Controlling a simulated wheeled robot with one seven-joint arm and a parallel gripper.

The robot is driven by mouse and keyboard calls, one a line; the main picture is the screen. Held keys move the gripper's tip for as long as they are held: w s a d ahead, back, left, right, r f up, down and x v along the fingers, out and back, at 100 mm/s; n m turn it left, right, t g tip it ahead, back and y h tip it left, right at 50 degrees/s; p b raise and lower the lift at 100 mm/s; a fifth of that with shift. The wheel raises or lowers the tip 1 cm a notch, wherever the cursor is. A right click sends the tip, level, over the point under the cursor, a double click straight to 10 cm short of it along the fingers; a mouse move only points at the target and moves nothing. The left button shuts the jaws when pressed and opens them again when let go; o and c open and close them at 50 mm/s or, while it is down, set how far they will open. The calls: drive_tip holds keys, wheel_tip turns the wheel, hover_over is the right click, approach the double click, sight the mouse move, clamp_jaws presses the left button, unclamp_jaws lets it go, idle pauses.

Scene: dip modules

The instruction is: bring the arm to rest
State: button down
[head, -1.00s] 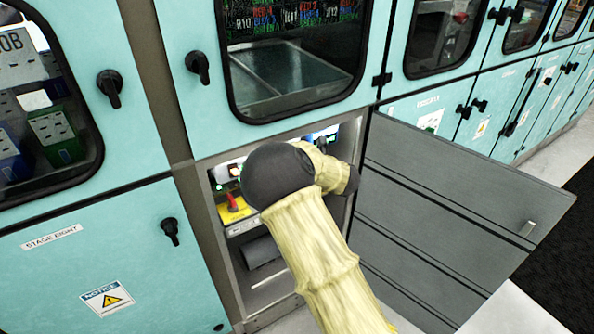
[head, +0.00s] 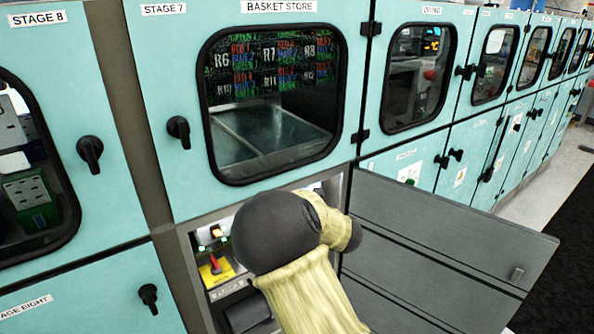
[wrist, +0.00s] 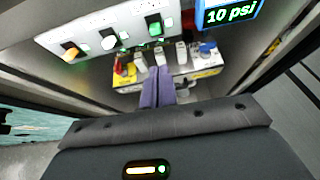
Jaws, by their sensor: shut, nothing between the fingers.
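My arm (head: 300,270) wears a yellow sleeve and reaches into the open lower cabinet below the basket store window. Its dark rounded joint hides my gripper in the head view. In the wrist view my gripper (wrist: 157,88) shows as two purple-grey fingers close together, shut with nothing held. The fingers point into the cabinet, towards a pale block with several levers (wrist: 182,72) and a red and yellow part (wrist: 124,66). I cannot tell whether the fingertips touch anything there.
The grey cabinet door (head: 440,250) stands open to the right of my arm. A panel of lit switches (wrist: 110,38) and a display reading 10 psi (wrist: 230,14) are at the cabinet's top. A red handle on a yellow plate (head: 215,268) is left of my arm. Floor is clear at far right.

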drive_tip(key=s+d+r+m+h+p, duration=0.2)
drive_tip(key=s+d+m+h+p, duration=0.15)
drive_tip(key=d+m, duration=0.65)
drive_tip(key=s+d+r+m+h+p, duration=0.25)
drive_tip(key=s+d+m, duration=0.2)
drive_tip(key=m, duration=0.85)
drive_tip(key=s+r+m+g+p, duration=0.2)
drive_tip(key=s+m+g, duration=0.1)
drive_tip(key=s+m, duration=0.7)
drive_tip(key=s+d+r+m+g+h+p, duration=0.1)
drive_tip(key=s+m+g, duration=0.3)
drive_tip(key=s+m, duration=0.5)
drive_tip(key=shift+s+d+r+m+p, duration=0.15)
drive_tip(key=shift+s+r+m+p, duration=0.25)
drive_tip(key=shift+s+p, duration=0.55)
